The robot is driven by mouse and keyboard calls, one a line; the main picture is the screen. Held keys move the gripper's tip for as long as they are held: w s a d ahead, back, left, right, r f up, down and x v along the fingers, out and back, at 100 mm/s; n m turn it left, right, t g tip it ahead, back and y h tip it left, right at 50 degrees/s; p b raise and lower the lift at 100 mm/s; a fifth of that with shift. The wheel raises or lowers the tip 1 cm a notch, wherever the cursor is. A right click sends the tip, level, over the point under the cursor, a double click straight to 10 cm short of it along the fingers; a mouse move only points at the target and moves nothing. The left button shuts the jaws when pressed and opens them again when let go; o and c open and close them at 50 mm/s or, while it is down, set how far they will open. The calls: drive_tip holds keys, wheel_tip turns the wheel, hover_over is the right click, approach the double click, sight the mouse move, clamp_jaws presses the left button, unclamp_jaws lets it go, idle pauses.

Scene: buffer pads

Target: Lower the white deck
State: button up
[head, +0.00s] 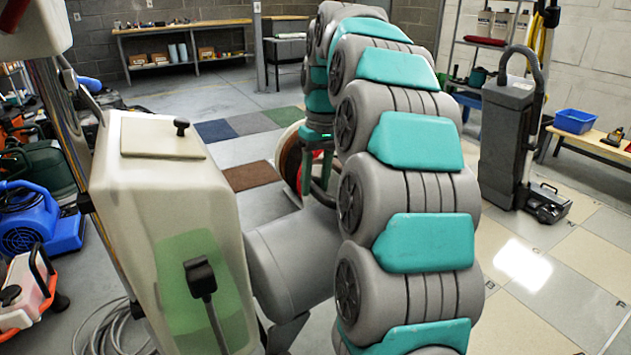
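A large cream-white machine body (165,215) fills the left foreground. It has a black knob on top, a green panel and a black lever on its front. Beyond it, a round brown disc (289,163) with a red and pale rim stands on edge, partly hidden by my arm. I cannot tell which pale part is the white deck, or how it is tilted. My grey and teal arm arches across the middle and comes down at the disc. My gripper (317,165) is small and partly hidden beside the disc; its finger opening and any contact are unclear.
Blue, grey and brown pads (250,176) lie on the floor behind. A dark upright machine (507,140) and a wooden bench with a blue bin (574,121) stand at the right. A blue blower (40,222) is at the left.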

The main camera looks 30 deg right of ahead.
clamp_jaws()
idle(1.1)
